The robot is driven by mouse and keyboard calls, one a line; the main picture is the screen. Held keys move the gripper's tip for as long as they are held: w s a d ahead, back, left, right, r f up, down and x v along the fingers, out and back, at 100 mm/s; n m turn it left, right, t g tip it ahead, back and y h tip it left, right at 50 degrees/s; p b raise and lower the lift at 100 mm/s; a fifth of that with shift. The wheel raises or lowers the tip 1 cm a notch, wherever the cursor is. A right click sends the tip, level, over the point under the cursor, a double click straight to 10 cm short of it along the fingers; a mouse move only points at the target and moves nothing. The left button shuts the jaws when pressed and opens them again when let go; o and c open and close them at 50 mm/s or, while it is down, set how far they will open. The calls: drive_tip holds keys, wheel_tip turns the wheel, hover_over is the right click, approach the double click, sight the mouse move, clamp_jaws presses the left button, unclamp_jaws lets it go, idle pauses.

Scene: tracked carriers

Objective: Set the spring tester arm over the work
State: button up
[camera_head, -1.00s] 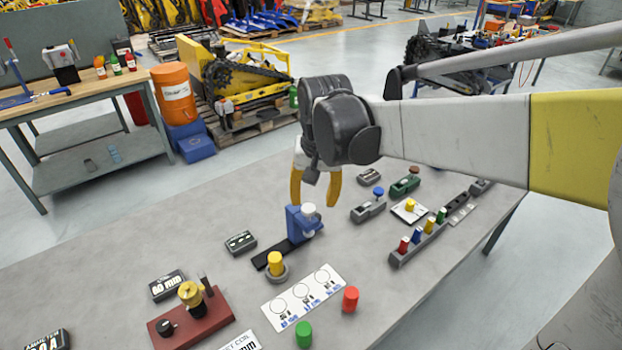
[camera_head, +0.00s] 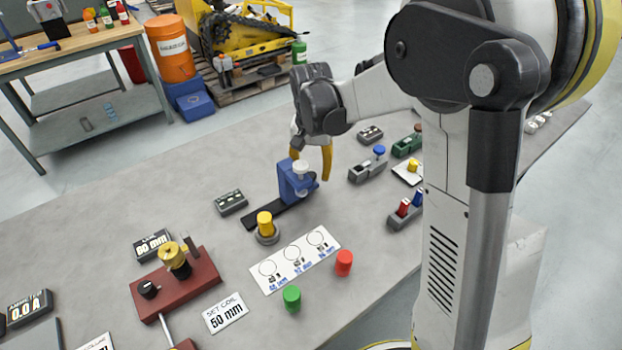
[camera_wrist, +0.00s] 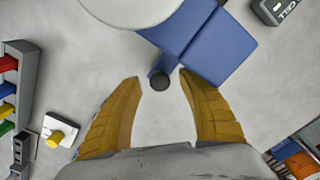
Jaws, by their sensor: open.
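The spring tester (camera_head: 292,182) is a blue stand with a white round cap on top and a dark base bar running to the lower left. It also shows in the wrist view as a blue block (camera_wrist: 212,38), with a large white disc and a small dark knob below them. A yellow cylinder (camera_head: 265,224) stands in a grey ring near the bar's near end. My gripper (camera_head: 311,165) is just behind the tester. Its yellow fingers are open and empty, with the dark knob (camera_wrist: 159,80) just beyond and between the fingertips (camera_wrist: 160,84). Contact is not visible.
A white card with three circles (camera_head: 294,262), a green cylinder (camera_head: 291,298) and a red cylinder (camera_head: 344,263) lie in front. A red-brown fixture (camera_head: 175,282) stands at the left. A rack of coloured plugs (camera_head: 404,210) is partly hidden by my arm at right.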

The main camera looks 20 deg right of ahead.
drive_tip(key=shift+f, duration=0.55)
clamp_jaws()
drive_tip(key=s+a, duration=0.1)
drive_tip(key=a, duration=0.2)
drive_tip(key=s+a, duration=0.1)
drive_tip(key=a, duration=0.2)
drive_tip(key=s+a+p, duration=0.1)
drive_tip(key=a, duration=0.2)
drive_tip(key=shift+s+a, duration=0.1)
drive_tip(key=shift+a, duration=0.25)
unclamp_jaws()
drive_tip(key=shift+a, duration=0.2)
drive_tip(key=shift+d, duration=0.1)
drive_tip(key=shift+r, duration=0.1)
wheel_tip(320, 180, up, 12)
